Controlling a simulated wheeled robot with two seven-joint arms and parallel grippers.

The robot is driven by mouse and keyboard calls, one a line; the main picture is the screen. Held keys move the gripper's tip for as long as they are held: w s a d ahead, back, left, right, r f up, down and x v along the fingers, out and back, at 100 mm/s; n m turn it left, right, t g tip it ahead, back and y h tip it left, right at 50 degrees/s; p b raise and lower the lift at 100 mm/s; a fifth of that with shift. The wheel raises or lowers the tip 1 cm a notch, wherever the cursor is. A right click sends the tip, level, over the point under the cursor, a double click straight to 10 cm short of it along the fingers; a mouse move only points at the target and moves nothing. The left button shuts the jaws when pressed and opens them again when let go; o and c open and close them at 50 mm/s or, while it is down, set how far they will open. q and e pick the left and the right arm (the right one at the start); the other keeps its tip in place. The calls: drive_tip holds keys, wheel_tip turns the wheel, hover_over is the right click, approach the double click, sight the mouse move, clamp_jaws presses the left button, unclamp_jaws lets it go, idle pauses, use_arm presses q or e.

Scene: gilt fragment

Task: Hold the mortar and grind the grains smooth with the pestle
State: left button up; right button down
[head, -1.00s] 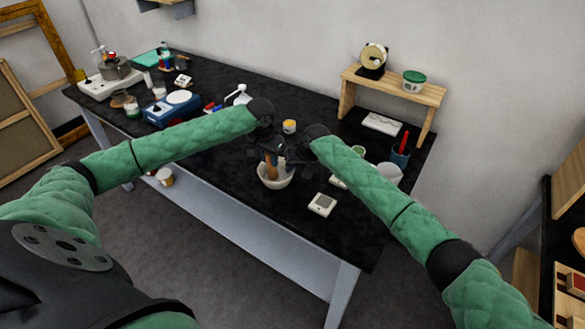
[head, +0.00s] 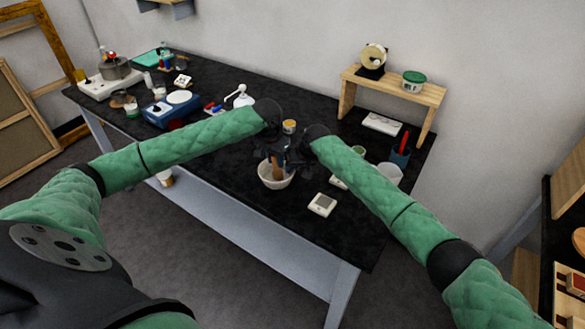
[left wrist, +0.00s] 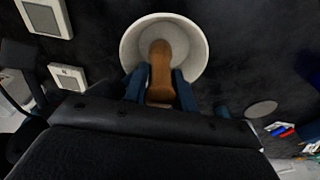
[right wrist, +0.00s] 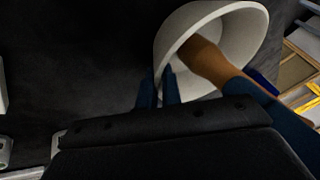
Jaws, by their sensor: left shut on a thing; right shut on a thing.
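The white mortar (head: 268,182) stands on the black table near its front edge. It also shows in the left wrist view (left wrist: 133,42) and the right wrist view (right wrist: 240,22). My left gripper (left wrist: 160,80) is shut on the brown wooden pestle (left wrist: 160,62), whose lower end is inside the mortar. The pestle also shows in the right wrist view (right wrist: 203,60). My right gripper (right wrist: 161,84) is shut on the mortar's wall at the rim. I cannot make out the grains; the pestle and grippers cover much of the bowl.
A small white scale-like device (head: 322,204) lies right of the mortar on the black table (head: 225,172). A yellow-topped jar (head: 289,126) stands behind the grippers. A blue device (head: 172,108) is at the left. A wooden shelf (head: 400,85) and a cup with a red handle (head: 400,155) are at the right.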

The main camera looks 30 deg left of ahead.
use_arm(q)
drive_tip(key=shift+w+a+r, duration=0.1)
drive_tip(key=shift+a+r, duration=0.15)
drive_tip(key=shift+r, duration=0.4)
drive_tip(key=shift+a+r, duration=0.25)
drive_tip(key=shift+r, duration=0.35)
use_arm(e)
drive_tip(key=c, duration=1.5)
unclamp_jaws()
